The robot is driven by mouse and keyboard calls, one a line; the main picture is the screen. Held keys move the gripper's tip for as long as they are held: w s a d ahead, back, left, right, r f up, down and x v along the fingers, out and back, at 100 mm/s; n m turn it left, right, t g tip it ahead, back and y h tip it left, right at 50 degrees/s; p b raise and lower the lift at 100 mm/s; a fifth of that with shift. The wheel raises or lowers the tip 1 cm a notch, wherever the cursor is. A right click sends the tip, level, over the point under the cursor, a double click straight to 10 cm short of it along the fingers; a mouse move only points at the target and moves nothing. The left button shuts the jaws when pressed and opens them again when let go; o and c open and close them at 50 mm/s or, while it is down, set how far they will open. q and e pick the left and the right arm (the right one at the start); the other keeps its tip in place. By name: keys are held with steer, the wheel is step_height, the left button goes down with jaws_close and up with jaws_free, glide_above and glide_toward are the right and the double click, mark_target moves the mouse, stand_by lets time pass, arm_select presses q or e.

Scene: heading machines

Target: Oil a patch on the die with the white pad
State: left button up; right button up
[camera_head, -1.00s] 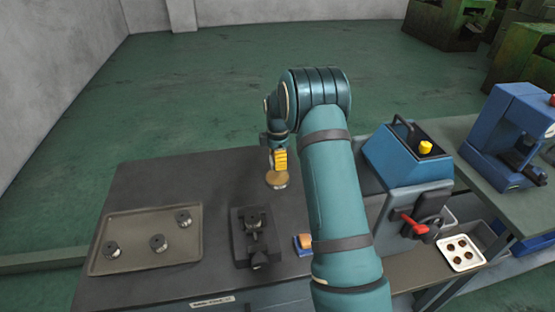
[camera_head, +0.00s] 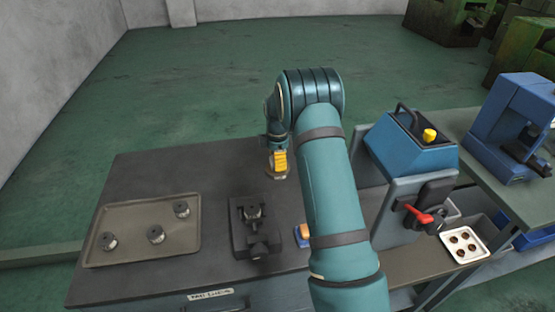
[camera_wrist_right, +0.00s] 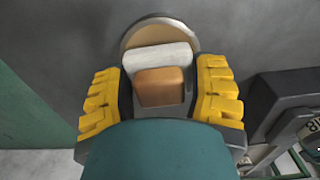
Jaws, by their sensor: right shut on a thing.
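My right gripper (camera_head: 279,161) points down over the back of the dark bench. It is shut on the white pad (camera_wrist_right: 160,57), whose orange-brown handle block (camera_wrist_right: 160,86) sits between the yellow fingers in the wrist view. Right at the pad is a round tan dish (camera_wrist_right: 138,33); its rim also shows under the gripper in the head view (camera_head: 277,177). I cannot tell if the pad touches the dish. A dark round die (camera_head: 253,213) appears to sit in a black fixture (camera_head: 240,239), apart from the gripper. My left gripper is out of view.
A tray (camera_head: 150,254) with three round metal pieces lies left. An orange and blue block (camera_head: 303,234) is partly hidden by my right arm. Right stand a blue machine (camera_head: 408,150) with a red lever (camera_head: 419,214) and a white tray (camera_head: 463,257) of small round parts.

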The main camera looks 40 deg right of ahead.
steer(key=shift+f+b, duration=0.4)
steer(key=shift+f, duration=0.2)
stand_by(1.6)
steer(key=shift+r+p, duration=2.1)
steer(key=shift+r, duration=1.45)
